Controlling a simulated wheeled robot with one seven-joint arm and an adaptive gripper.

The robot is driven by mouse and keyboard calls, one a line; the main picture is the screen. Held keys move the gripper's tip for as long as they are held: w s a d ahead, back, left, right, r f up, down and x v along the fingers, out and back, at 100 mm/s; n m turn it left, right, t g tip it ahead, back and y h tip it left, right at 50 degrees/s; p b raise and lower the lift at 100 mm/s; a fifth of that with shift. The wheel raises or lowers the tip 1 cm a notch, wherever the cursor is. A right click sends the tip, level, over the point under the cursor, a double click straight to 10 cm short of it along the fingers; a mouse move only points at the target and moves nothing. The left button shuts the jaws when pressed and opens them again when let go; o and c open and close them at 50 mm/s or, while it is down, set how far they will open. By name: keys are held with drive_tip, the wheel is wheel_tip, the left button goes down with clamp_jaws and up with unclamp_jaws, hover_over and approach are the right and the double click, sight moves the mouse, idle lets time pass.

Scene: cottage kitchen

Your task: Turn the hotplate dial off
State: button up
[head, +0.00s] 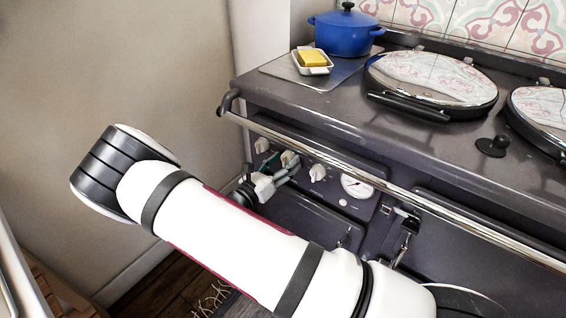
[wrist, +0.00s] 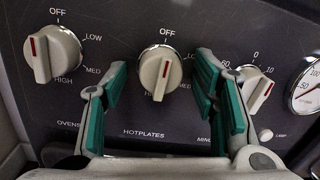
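The hotplate dial (wrist: 160,72) is a cream knob above the word HOTPLATES, in the middle of the wrist view. A red mark shows on its raised grip, and OFF is printed above it. The grip stands roughly upright; I cannot tell exactly which setting it points to. My gripper (wrist: 161,79) is open, with one green-padded finger on each side of the dial. A gap shows on both sides, and I see no contact. In the head view my gripper (head: 280,174) is at the stove's control panel, partly covering the middle dial (head: 289,157).
An oven dial (wrist: 52,54) is at the left and a minute timer dial (wrist: 257,88) is close to my right finger. A round gauge (head: 356,186) is farther right. A steel rail (head: 400,199) runs along the stove front above the panel.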

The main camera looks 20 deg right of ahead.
drive_tip(key=v, duration=1.2)
idle(0.3)
